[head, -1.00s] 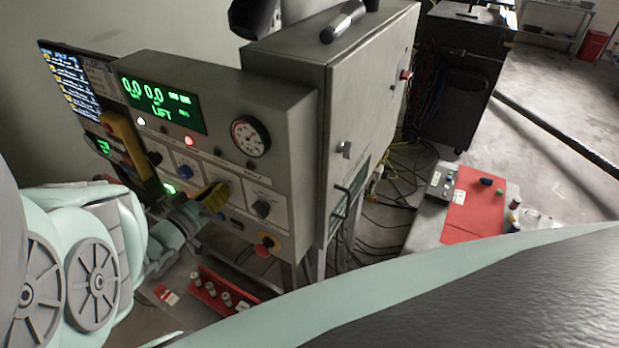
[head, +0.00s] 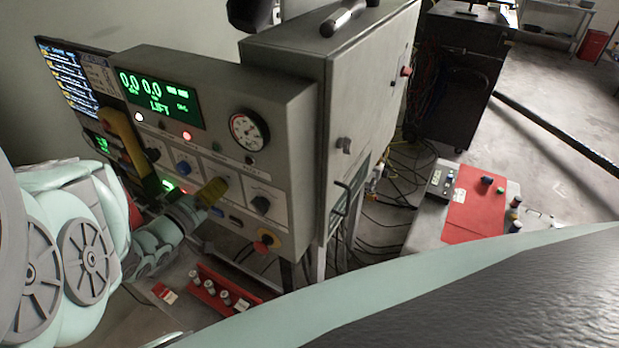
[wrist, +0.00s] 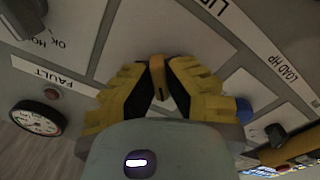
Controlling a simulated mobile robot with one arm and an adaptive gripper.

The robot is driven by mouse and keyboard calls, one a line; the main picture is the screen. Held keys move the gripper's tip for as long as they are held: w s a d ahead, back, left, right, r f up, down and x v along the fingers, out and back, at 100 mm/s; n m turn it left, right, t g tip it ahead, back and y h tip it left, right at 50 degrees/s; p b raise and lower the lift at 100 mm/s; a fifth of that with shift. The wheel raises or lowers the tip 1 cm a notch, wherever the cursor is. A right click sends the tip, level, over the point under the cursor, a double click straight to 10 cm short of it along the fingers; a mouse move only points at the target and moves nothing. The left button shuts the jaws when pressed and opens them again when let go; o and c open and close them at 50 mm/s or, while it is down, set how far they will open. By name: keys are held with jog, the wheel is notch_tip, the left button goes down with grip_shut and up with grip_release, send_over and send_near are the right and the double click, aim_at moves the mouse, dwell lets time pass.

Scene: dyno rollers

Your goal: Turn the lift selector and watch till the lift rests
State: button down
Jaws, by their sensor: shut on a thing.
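The lift selector is a small yellow-orange knob (wrist: 157,70) in the wrist view, on the grey panel beside a label that begins "LI". My gripper (wrist: 159,91) has its yellow, black-lined fingers closed around the knob, one on each side. In the head view my gripper (head: 212,191) is at the front of the control panel (head: 280,105), in the middle of the knob row, and hides the selector. The green display (head: 160,95) shows zeros above the word LIFT. The lift itself cannot be made out.
A round gauge (head: 249,131) is at the panel's upper right. A black knob (head: 260,204) and a red emergency button (head: 264,245) are right of and below my gripper. A grey cabinet (head: 375,85) stands close to the right. A red tray (head: 222,291) lies below.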

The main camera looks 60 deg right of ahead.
jog(key=c, duration=1)
grip_release()
jog(key=shift+w+d+r, duration=0.1)
jog(key=shift+d+r, duration=0.05)
jog(key=shift+d, duration=0.1)
jog(key=shift+a, duration=0.1)
jog(key=a, duration=0.8)
jog(key=s+a, duration=0.1)
jog(key=a, duration=0.3)
